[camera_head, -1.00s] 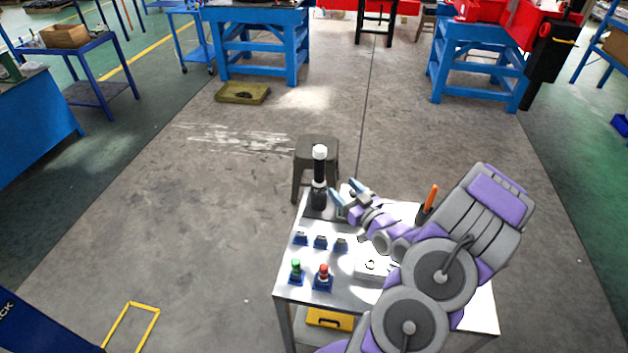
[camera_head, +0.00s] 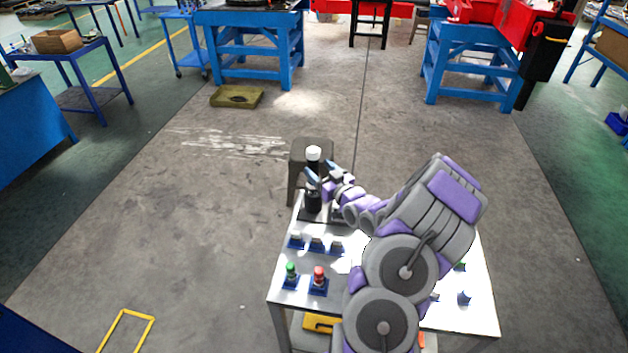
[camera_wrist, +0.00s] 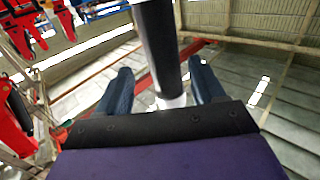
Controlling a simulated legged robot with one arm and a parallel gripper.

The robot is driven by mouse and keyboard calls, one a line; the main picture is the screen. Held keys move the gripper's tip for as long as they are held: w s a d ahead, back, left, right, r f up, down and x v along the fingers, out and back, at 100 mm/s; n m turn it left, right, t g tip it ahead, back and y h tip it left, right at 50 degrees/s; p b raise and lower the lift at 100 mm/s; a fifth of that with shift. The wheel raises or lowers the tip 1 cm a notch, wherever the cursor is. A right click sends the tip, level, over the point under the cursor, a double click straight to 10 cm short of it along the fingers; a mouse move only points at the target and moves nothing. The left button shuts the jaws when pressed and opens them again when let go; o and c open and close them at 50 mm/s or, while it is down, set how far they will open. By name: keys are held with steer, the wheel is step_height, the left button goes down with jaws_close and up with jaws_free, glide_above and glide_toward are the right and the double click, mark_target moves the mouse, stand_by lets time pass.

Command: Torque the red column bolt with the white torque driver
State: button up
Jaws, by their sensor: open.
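The torque driver (camera_head: 313,155) stands upright at the back left of the metal table, black with a white top. In the wrist view its dark shaft (camera_wrist: 158,45) rises between my two blue fingers, with a white part low down. My gripper (camera_head: 317,173) is open with its fingers on either side of the driver; I cannot tell whether either touches it. The red column bolt (camera_head: 319,273) stands upright on a blue base near the table's front left.
A green-topped bolt (camera_head: 291,269) stands left of the red one. Several small blue-based pieces (camera_head: 316,244) form a row behind them. My arm covers much of the table's right side. A dark stool (camera_head: 310,148) stands just behind the table. Open floor lies left.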

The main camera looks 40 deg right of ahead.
mark_target(310, 162)
steer(key=shift+w, duration=0.45)
steer(key=shift+w+b, duration=0.75)
steer(key=shift+w, duration=1.3)
steer(key=shift+d, duration=0.1)
steer(key=shift+c, duration=1.2)
jaws_close()
